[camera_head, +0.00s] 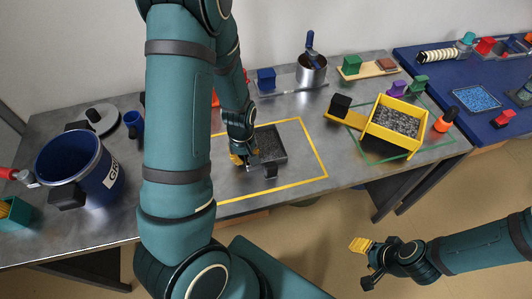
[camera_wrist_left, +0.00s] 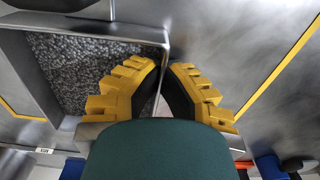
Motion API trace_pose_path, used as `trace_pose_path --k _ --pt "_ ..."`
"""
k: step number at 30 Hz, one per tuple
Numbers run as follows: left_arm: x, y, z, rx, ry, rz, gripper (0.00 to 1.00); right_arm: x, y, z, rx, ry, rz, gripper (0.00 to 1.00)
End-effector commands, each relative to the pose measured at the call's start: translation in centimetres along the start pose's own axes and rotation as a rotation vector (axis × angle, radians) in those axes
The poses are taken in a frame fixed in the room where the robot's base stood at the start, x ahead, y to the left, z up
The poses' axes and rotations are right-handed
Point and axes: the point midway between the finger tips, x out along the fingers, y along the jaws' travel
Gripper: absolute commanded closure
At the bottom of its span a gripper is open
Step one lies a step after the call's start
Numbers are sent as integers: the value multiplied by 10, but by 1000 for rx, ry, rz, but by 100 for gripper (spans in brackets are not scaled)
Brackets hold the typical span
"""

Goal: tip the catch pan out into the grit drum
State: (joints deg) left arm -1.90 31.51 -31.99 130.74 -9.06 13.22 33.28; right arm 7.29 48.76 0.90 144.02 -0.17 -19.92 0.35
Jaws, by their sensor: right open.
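The catch pan (camera_head: 284,152) is a dark grey square tray holding dark grit, standing inside the yellow outline on the metal table. My left gripper (camera_head: 240,158) is at the pan's left side. In the left wrist view, my left gripper's yellow fingers (camera_wrist_left: 166,80) are closed on the thin wall of the catch pan (camera_wrist_left: 90,22), one finger on each side, with grit beside them. The grit drum (camera_head: 100,182) is a dark blue open drum with a white label, at the table's left. My right gripper (camera_head: 366,262) is open and empty, off the table's front.
A yellow bin of grit (camera_head: 394,122) stands in a green outline at right. A metal pot (camera_head: 312,70), a blue cup (camera_head: 134,122) and a grey lid (camera_head: 100,118) stand towards the back. A teal box (camera_head: 12,214) is at far left. My left arm hides table between drum and pan.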

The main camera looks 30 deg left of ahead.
Motion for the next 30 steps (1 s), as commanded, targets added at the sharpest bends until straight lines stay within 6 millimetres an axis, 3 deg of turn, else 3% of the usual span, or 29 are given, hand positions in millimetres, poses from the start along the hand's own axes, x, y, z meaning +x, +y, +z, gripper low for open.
trace_pose_path --k 11,30 --pt "-3 0 0 0 -1 0 100 -3 -1 0 0 0 0 48" --pt "-32 0 0 0 0 0 100 -28 -10 -2 0 0 0 48"
